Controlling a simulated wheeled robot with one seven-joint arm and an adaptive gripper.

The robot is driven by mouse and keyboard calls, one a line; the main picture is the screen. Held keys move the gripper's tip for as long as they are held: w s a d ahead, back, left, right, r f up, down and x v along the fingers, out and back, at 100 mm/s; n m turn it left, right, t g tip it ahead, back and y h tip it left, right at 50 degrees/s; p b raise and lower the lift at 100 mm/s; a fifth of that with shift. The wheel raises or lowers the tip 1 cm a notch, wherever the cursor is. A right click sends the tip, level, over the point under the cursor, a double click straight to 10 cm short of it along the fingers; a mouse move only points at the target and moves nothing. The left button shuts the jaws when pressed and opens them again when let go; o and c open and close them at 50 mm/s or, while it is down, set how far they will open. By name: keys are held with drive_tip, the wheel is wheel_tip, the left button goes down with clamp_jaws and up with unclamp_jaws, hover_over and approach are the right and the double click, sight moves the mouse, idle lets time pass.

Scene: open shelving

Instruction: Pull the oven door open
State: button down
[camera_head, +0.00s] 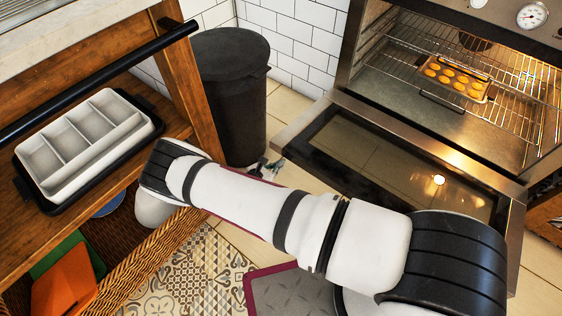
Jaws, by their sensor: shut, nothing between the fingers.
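The oven (420,100) stands at the upper right with its inside lit. Its door (385,165) is swung down and lies open, roughly level, with its dark glass panel facing up. My white and black arm crosses in front of the door's near part and hides some of it. My gripper (266,168) shows only as a small grey part behind my arm, left of the door's left corner. It is shut and empty, and it looks apart from the door. The door's handle is not visible.
A muffin tray (455,79) sits on a wire rack inside the oven. A black bin (231,100) stands left of the oven. A wooden shelf with a divided white tray (88,143), a black rail and a wicker basket (150,255) fills the left side.

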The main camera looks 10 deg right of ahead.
drive_tip(key=r+p+v, duration=0.1)
drive_tip(key=p+v, duration=0.1)
drive_tip(key=v, duration=0.6)
drive_tip(key=shift+p, duration=0.3)
